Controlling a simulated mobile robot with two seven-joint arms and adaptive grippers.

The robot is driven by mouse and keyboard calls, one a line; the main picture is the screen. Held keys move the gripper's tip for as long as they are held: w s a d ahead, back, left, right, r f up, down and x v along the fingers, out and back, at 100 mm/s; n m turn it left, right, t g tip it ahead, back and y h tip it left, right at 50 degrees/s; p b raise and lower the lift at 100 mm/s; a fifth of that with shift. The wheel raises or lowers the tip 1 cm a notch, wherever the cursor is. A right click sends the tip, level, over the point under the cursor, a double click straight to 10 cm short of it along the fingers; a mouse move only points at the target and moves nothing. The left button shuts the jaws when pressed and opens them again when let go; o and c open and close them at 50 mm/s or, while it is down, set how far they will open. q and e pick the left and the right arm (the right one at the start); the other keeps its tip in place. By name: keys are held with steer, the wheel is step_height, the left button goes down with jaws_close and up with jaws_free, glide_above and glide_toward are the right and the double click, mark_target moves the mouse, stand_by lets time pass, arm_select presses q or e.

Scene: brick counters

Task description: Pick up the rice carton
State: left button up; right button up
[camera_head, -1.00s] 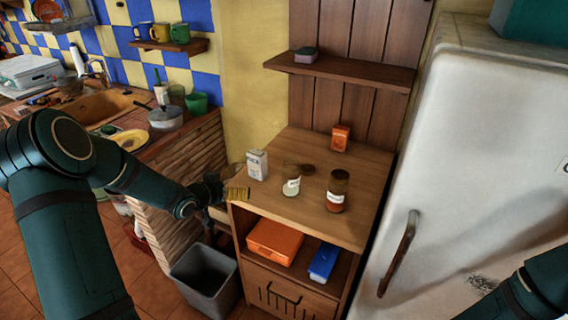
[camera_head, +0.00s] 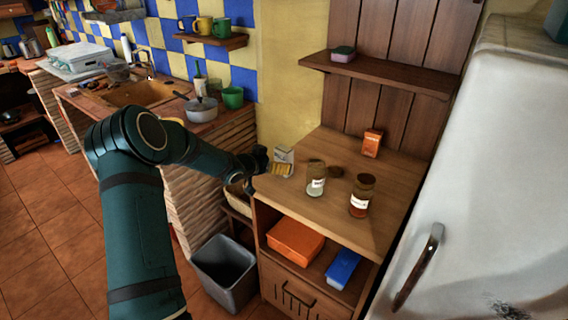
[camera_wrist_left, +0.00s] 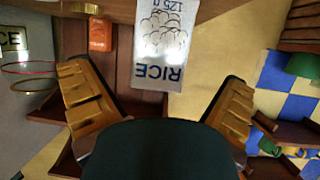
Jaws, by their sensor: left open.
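The rice carton (camera_head: 285,154) is a small white box standing upright near the left edge of the wooden cabinet top. My left gripper (camera_head: 281,170), with yellow finger pads, is in front of its lower part and hides it in the head view. In the left wrist view, the carton (camera_wrist_left: 162,45) appears upside down with "RICE" in blue letters, ahead of and between the spread fingers of the gripper (camera_wrist_left: 155,85). Gaps show on both sides, so the fingers do not hold it. My right gripper is not in view.
A shelf (camera_head: 385,75) hangs above. A grey bin (camera_head: 224,272) stands below.

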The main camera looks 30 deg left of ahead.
mark_target(280, 159)
arm_select(q)
steer(key=b+x, duration=0.1)
steer(key=x, duration=0.4)
steer(key=shift+w, duration=0.2)
steer(key=c, duration=1.3)
